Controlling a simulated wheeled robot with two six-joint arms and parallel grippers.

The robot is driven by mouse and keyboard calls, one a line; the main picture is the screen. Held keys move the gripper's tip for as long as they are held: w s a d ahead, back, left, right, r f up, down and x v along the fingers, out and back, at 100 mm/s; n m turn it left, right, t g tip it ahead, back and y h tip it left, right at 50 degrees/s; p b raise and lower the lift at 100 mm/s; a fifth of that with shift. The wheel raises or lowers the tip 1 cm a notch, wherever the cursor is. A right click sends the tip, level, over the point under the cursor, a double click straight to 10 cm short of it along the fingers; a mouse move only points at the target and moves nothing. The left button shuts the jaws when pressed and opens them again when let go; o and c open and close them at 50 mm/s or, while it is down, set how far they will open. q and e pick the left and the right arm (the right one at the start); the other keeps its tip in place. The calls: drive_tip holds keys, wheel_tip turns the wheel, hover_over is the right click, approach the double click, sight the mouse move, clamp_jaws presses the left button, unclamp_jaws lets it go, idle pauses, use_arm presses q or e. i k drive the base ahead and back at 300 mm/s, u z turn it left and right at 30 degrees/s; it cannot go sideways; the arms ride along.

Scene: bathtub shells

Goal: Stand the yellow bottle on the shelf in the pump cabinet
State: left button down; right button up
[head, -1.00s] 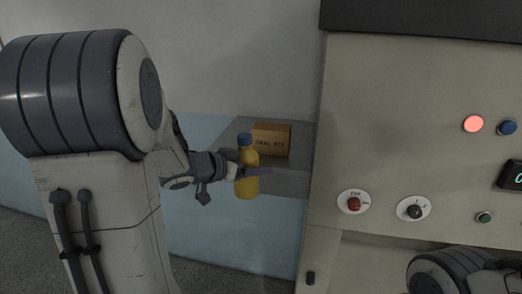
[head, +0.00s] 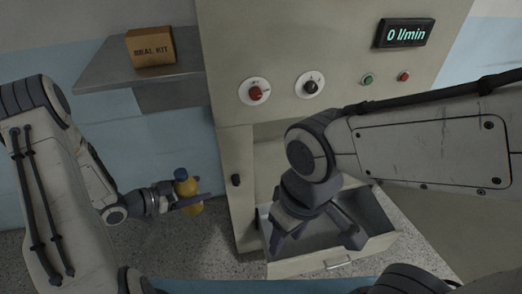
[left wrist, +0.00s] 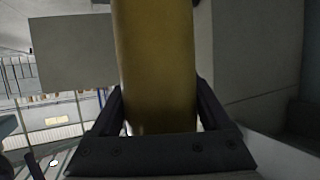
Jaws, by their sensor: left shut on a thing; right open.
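The yellow bottle (head: 186,189) has a blue cap and stands nearly upright, held in the air left of the cabinet. My left gripper (head: 186,201) is shut around it; in the left wrist view the yellow body (left wrist: 155,60) fills the space between the fingers. The beige pump cabinet (head: 232,90) has a recess below its panel (head: 265,135). My right arm covers much of that recess, and I cannot make out a shelf inside. My right gripper (head: 312,240) is open and empty, pointing down over a pulled-out drawer (head: 375,250).
A grey wall shelf (head: 110,75) with a cardboard kit box (head: 150,46) is left of the cabinet. Red (head: 255,93) and black (head: 311,87) knobs and a "0 l/min" display (head: 403,33) are on the panel. Open floor (head: 185,250) lies below the bottle.

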sight(279, 177)
drive_tip(key=u, duration=2.8)
drive_tip(key=k, duration=2.1)
drive_tip(key=z, duration=2.3)
drive_tip(key=i, duration=1.05)
drive_tip(key=z, duration=0.05)
